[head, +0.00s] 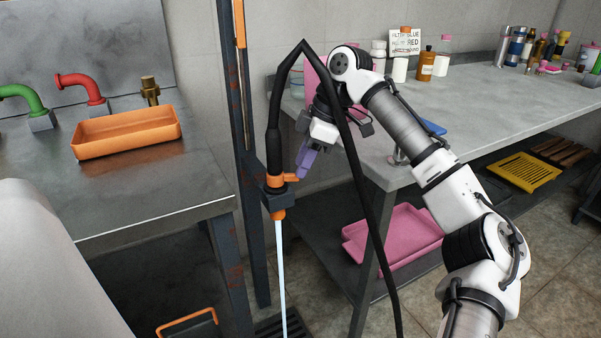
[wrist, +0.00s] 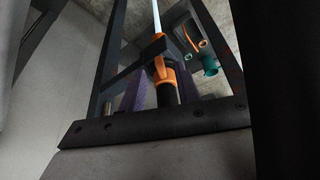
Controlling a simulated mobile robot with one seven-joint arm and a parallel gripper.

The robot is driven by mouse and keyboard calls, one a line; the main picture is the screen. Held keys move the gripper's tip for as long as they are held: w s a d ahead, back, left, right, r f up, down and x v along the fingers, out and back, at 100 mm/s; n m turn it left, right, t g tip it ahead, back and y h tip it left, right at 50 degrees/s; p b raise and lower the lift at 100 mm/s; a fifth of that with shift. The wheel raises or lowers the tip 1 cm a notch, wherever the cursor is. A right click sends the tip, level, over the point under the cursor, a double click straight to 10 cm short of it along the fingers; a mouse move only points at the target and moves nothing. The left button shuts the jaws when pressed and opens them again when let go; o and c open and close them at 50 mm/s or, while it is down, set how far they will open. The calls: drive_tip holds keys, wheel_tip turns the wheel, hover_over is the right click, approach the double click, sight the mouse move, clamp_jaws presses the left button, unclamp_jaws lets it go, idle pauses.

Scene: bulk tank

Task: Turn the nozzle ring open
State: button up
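The nozzle hangs on a black hose (head: 274,105) against a dark upright post. Its orange ring (head: 274,183) has a short orange tab (head: 291,178) pointing right toward my gripper. A pale straight stream (head: 282,270) runs down from the orange tip. My gripper (head: 303,168) has purple fingers, their tips close beside the tab; touching cannot be told. In the wrist view, the orange ring (wrist: 165,72) shows between the spread fingers of my gripper (wrist: 158,88), with a gap visible on the left. The nozzle's black body and holder partly hide the fingers.
A steel bench at left holds an orange tray (head: 125,136), a red pipe (head: 83,84) and a green pipe (head: 22,97). A grey table (head: 480,95) with bottles stands right, a pink tray (head: 392,237) below it. The dark post (head: 240,150) stands close behind the nozzle.

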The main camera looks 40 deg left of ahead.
drive_tip(key=shift+x, duration=1.1)
clamp_jaws()
drive_tip(key=shift+r, duration=0.15)
